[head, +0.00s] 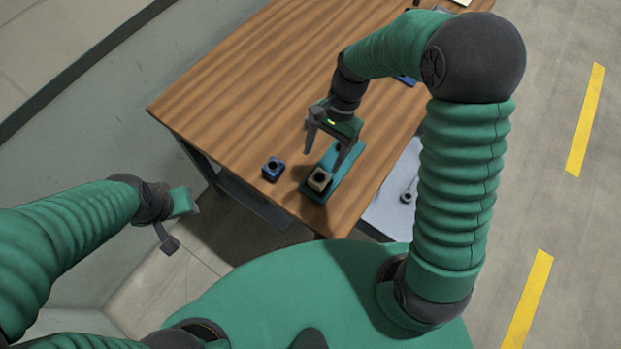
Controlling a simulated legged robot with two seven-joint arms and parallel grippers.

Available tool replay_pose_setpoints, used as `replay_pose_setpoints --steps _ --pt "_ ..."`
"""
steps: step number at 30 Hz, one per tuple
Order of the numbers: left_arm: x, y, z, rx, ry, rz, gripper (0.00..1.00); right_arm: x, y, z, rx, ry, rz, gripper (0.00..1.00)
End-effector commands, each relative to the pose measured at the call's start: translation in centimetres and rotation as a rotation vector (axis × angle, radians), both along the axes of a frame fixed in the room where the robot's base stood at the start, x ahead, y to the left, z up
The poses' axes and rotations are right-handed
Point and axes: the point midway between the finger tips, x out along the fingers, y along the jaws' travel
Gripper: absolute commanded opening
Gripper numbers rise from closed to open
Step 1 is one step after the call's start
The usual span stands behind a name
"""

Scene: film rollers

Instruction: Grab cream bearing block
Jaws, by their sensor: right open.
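The cream bearing block (320,179) has a dark round hole in its top and sits at the near end of a teal plate (345,180) on the wooden table. My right gripper (323,160) is open just above and behind the block, its two fingers spread apart and pointing down. I see no contact between the fingers and the block. My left gripper (181,222) is off the table at the left, over the floor, and holds nothing that I can see; its fingers are apart.
A blue block (272,169) with a dark hole stands on the wooden table (240,90) left of the teal plate. A grey surface (393,200) with a small dark part lies right of the table. Another blue item (405,80) is partly hidden behind my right arm. The table's left side is clear.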

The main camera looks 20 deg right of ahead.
Motion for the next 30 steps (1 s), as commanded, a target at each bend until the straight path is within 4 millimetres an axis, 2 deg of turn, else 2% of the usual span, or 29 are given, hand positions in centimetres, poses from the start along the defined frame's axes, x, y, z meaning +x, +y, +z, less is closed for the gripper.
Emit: replay_pose_setpoints --steps 1,7,13,16,21,23,30 --pt "0.0 0.0 -0.1 0.000 0.000 -0.001 0.36 -0.3 0.3 -1.0 0.001 0.004 0.000 0.65" --pt "0.0 -0.1 -0.1 -0.001 0.000 -0.002 0.36 -0.7 1.6 -3.0 -0.010 0.003 0.001 0.65" --pt "0.0 0.0 -0.2 0.000 -0.001 -0.001 0.36 -1.3 3.0 -6.4 -0.019 0.004 0.004 0.65" --pt "0.0 0.0 -0.2 0.000 0.000 0.000 0.36 -1.5 3.3 -7.1 -0.020 0.002 0.004 0.65" --pt "0.0 0.0 -0.2 0.000 0.000 0.000 0.36 -1.5 2.8 -7.2 -0.016 -0.001 0.003 0.65" --pt "0.0 0.0 -0.2 0.000 0.000 0.000 0.36 -1.5 2.7 -7.2 -0.014 -0.001 0.002 0.60" --pt "0.0 0.0 -0.2 0.000 0.000 -0.001 0.36 -1.4 2.7 -7.2 -0.015 0.000 0.003 0.29"
